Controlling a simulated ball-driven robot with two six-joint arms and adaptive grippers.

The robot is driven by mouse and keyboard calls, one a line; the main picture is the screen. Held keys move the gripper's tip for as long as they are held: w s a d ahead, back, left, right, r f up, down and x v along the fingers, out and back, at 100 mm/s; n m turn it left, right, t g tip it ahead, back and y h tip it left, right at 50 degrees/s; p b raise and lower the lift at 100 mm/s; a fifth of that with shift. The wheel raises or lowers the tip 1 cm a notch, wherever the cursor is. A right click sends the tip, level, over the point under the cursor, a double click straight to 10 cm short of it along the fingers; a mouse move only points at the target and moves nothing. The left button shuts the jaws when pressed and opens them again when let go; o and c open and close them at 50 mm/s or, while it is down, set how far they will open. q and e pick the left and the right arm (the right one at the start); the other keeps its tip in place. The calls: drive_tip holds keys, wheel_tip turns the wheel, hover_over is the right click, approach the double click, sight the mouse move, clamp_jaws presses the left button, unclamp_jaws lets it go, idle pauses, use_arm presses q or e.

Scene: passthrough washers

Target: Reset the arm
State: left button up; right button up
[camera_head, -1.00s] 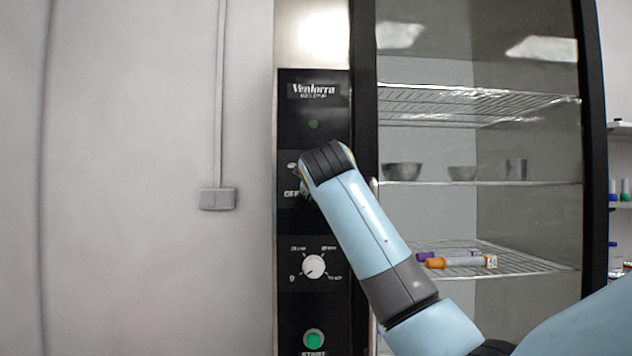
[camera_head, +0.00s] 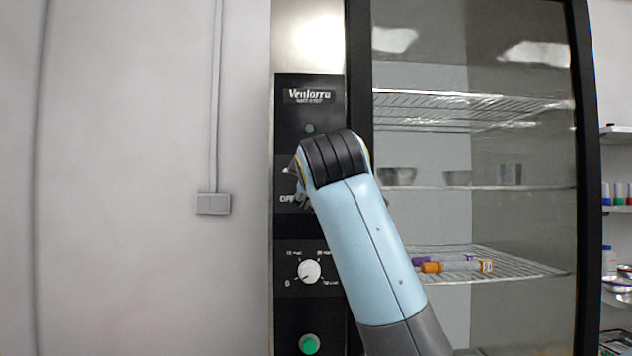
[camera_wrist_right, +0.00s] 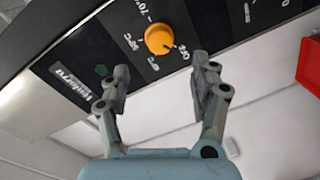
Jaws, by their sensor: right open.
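My right arm comes in from the lower right in the head view, its black-capped wrist in front of the cabinet's control panel. My right gripper (camera_wrist_right: 161,78) is open and empty in the right wrist view, its two fingers apart. An orange knob (camera_wrist_right: 159,40) on the black panel shows beyond and between the fingertips, with a gap to them. In the head view only a grey bit of the gripper shows beside the wrist, and the orange knob is hidden. My left gripper is not in view.
The black panel (camera_head: 291,226) has a white dial (camera_head: 309,271) and a green button (camera_head: 309,344). Behind the glass, wire shelves hold bowls (camera_head: 397,175) and capped tubes (camera_head: 457,266). A wall switch (camera_head: 213,204) is left. A red bin (camera_wrist_right: 310,65) shows in the wrist view.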

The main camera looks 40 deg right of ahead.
drive_tip(key=shift+v, duration=1.15)
drive_tip(key=shift+f, duration=0.1)
